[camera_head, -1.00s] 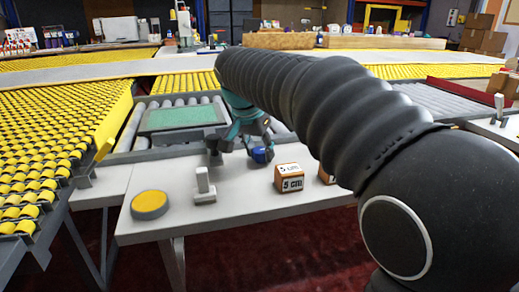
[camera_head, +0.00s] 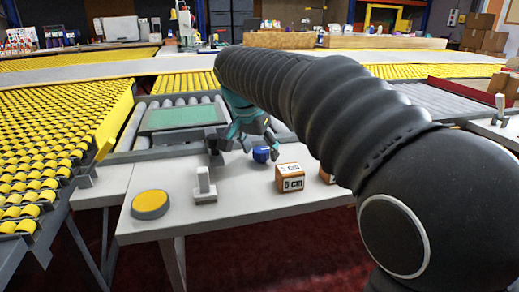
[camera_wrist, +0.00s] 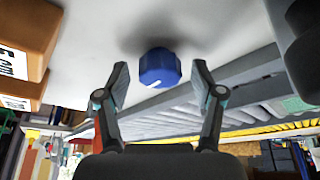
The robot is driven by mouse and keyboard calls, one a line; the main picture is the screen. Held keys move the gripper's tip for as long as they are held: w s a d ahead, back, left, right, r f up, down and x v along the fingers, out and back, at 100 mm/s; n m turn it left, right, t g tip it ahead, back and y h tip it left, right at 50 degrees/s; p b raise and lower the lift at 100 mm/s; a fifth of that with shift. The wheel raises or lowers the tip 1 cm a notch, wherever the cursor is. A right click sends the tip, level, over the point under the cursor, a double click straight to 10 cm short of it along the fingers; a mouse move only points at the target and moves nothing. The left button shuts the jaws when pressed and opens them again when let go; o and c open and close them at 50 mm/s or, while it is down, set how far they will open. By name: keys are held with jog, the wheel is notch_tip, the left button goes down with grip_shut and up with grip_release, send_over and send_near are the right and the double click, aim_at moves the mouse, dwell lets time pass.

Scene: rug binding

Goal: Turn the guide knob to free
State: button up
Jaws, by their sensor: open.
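The guide knob (camera_head: 261,154) is a small blue knob on the pale table, right beside my gripper in the head view. In the wrist view the blue knob (camera_wrist: 159,68) shows between the two fingertips, with a white mark on its face. Clear gaps show on both sides, and neither finger appears to touch it. My gripper (camera_head: 231,149) is open and empty, and it also shows in the wrist view (camera_wrist: 160,76). I cannot read any label for the free position.
A box marked 5 cm (camera_head: 289,178) stands right of the knob, with another partly behind my arm. A grey upright lever (camera_head: 204,186) and a yellow round button (camera_head: 150,204) are to the left. A roller frame with a green panel (camera_head: 181,117) lies behind.

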jog(key=v, duration=1.2)
